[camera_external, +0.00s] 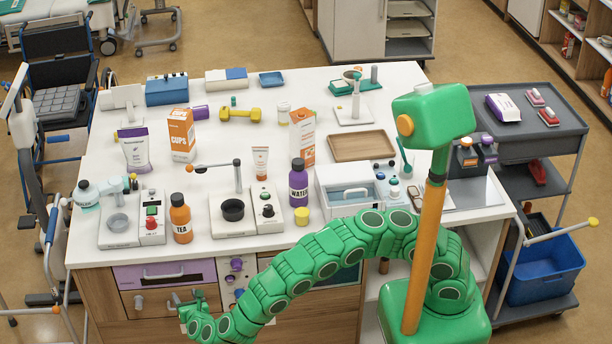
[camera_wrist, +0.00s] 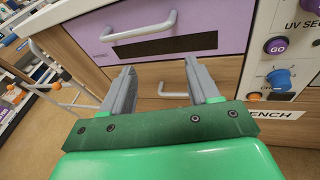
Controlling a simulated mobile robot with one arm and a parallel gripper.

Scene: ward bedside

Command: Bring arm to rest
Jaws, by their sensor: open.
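My green segmented arm (camera_external: 290,280) curves from its base at the right down to the lower left, in front of the table. My gripper (camera_external: 182,303) is low, beside the drawers at the table's front. In the wrist view my gripper (camera_wrist: 160,90) has its two grey fingers apart, with nothing between them. The fingers point at a wooden drawer front with a grey handle (camera_wrist: 173,95), below the purple drawer (camera_wrist: 205,35). Whether the fingers touch the drawer front I cannot tell.
The white table (camera_external: 225,85) is crowded with bottles, boxes and devices. A control panel (camera_wrist: 283,60) with knobs is right of the drawers. A dark cart (camera_external: 545,130) stands at the right, with a blue bin (camera_external: 545,270) on it. A wheelchair (camera_external: 55,85) is at the left.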

